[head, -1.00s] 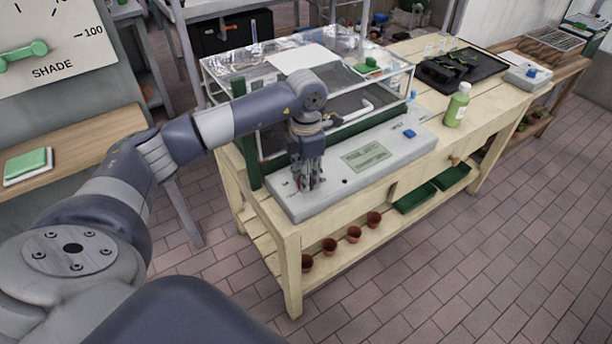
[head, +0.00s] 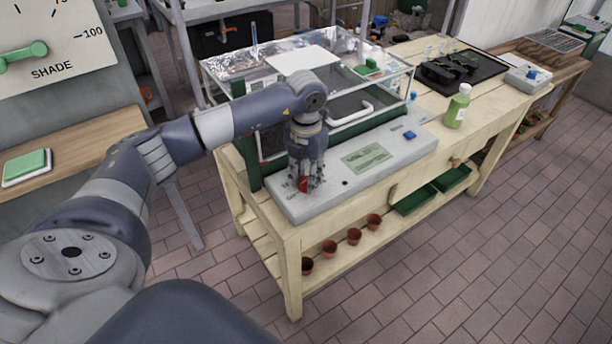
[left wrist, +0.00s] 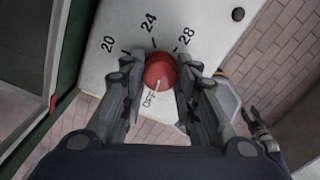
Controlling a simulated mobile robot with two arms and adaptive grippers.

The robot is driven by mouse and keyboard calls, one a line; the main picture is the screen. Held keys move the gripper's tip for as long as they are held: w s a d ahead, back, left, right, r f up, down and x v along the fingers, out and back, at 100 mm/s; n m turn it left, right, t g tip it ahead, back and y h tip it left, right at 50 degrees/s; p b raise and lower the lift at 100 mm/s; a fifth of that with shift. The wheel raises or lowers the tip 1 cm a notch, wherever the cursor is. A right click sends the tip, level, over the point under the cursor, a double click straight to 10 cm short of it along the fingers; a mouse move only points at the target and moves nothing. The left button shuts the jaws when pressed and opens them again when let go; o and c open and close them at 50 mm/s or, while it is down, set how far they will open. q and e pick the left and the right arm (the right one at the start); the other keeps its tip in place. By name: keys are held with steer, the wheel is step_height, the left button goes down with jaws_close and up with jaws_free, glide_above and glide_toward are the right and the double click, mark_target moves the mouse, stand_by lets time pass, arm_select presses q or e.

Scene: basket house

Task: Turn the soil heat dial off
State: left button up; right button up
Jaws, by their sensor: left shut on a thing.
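The red soil heat dial (left wrist: 160,72) sits on the pale grey control panel (left wrist: 115,85). In the left wrist view the marks 20, 24 and 28 lie around its upper side and OFF below it. A white line on the dial points down toward OFF. My left gripper (left wrist: 162,78) is shut on the dial, with a finger on each side. In the head view, my left gripper (head: 305,182) reaches down to the panel's near left end, and part of the red dial (head: 303,185) shows between the fingers.
The panel lies on a wooden bench (head: 292,235) in front of a clear-walled propagator box (head: 235,85). A green bottle (head: 457,105) and a black tray (head: 485,65) stand to the right.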

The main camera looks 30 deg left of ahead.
stand_by(0.3)
arm_select(q)
steer(key=o, duration=1.1)
step_height(320, 180, up, 12)
steer(key=shift+r, duration=0.1)
